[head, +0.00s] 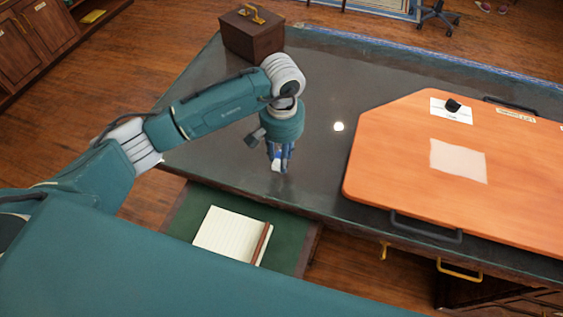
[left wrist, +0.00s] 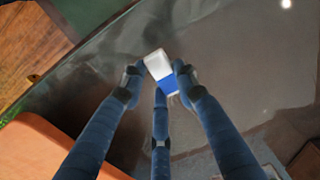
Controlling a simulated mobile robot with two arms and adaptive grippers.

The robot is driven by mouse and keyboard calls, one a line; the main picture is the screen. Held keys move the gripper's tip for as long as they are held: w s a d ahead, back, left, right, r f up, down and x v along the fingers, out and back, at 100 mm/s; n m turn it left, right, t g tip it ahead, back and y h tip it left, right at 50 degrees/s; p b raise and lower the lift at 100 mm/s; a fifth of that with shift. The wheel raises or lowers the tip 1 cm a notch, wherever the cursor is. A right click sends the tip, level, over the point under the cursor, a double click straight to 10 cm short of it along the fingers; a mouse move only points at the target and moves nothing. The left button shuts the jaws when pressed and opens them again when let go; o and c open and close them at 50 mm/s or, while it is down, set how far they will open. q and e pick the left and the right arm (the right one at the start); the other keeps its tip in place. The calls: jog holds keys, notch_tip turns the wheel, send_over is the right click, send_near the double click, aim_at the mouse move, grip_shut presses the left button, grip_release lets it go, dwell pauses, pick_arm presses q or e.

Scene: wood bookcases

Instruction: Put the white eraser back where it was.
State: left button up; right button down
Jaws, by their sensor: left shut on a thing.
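The white eraser (left wrist: 157,64) has a blue sleeve on one part and sits between the fingertips of my left gripper (left wrist: 160,80) in the left wrist view. The fingers are closed around it. In the head view my left gripper (head: 280,156) points down over the dark grey tabletop (head: 225,150), near its front edge and left of the orange board. Only a small pale part of the eraser (head: 276,165) shows there, mostly hidden by the fingers. I cannot tell whether it touches the tabletop. My right gripper is not in view.
An orange board (head: 400,150) with a black handle (head: 426,228) covers the table's right side; a white sheet (head: 458,161) and a black object (head: 452,106) lie on it. A brown box (head: 252,38) stands at the back left. A notepad (head: 228,232) lies on a lower green surface.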

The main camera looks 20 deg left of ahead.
pick_arm(q)
notch_tip(320, 180, down, 4)
jog(key=shift+p, duration=0.4)
jog(key=shift+f, duration=0.2)
jog(key=shift+f+b, duration=0.2)
jog(key=shift+b, duration=0.15)
jog(key=o, duration=1)
jog(key=shift+r, duration=0.1)
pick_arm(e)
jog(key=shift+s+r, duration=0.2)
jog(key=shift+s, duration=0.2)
pick_arm(q)
jog(key=shift+r+p, duration=0.35)
jog(key=shift+p, duration=0.15)
notch_tip(320, 180, up, 10)
jog(key=b, duration=0.3)
jog(key=shift+r, duration=0.15)
jog(key=shift+r+b, duration=0.3)
jog(key=shift+r, duration=0.4)
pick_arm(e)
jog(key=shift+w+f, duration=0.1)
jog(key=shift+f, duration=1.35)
